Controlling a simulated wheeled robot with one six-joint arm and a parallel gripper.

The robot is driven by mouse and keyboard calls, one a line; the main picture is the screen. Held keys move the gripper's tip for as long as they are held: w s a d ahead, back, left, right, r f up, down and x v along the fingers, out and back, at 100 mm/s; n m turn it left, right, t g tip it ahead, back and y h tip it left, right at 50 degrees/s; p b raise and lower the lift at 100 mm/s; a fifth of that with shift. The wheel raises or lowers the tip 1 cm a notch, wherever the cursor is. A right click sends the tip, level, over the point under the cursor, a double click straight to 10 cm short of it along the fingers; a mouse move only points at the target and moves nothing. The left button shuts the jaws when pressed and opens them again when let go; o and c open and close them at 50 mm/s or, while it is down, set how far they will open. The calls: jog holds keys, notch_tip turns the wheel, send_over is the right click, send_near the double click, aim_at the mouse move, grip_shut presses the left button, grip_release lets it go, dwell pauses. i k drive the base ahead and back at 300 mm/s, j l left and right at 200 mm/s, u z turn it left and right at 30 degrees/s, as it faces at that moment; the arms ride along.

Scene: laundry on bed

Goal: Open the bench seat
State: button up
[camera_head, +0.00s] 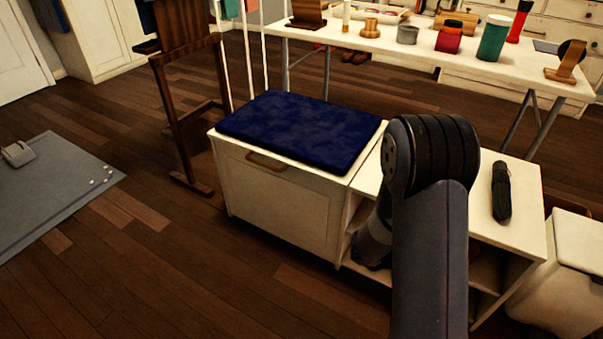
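The bench (275,205) is a white box in the middle of the view, with a dark blue cushion (300,128) on its seat. The seat looks closed and lies flat. A brown handle (267,161) sits at the top of the bench's front panel. My arm rises in front of the open shelf part to the right of the bench. My gripper is not in view; the end of the arm is hidden behind its own links.
A black folded umbrella (501,192) lies on the white shelf top (519,226). A dark wooden stand (190,90) is left of the bench. A white table (400,50) with spools stands behind. A white bin (568,280) is at right. The floor in front is clear.

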aim_at(330, 142)
jog(key=u, duration=1.6)
jog(key=i+l+u, duration=0.2)
jog(key=i+l, duration=0.25)
jog(key=i+l+u, duration=0.2)
jog(key=i+l, duration=0.25)
jog(key=l, duration=0.1)
